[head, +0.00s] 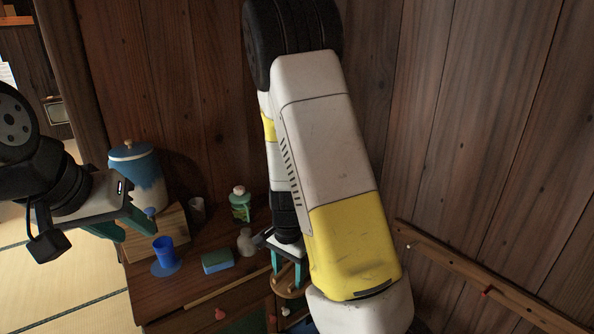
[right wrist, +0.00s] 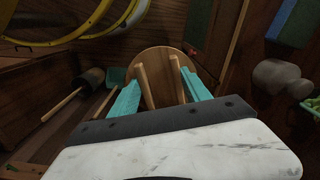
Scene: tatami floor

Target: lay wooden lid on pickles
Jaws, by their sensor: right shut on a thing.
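The round wooden lid (right wrist: 158,62) has two raised wooden bars on its top. In the right wrist view it sits between the teal fingers of my right gripper (right wrist: 158,85), which is shut on it. In the head view my right gripper (head: 289,277) holds the lid (head: 291,292) at the cabinet's front right, partly hidden by my right arm. My left gripper (head: 138,233) is open and empty at the left, near the cabinet's left end. I cannot make out pickles in either view. A white and blue crock (head: 148,184) with a blue lid stands at the back left.
On the wooden cabinet (head: 205,287) stand a blue cup (head: 164,250), a blue sponge (head: 217,261), a green bottle (head: 240,206) and a grey jug (head: 247,241). Wooden walls close in behind and right, with a rail (head: 480,283). Tatami floor (head: 70,285) is open at left.

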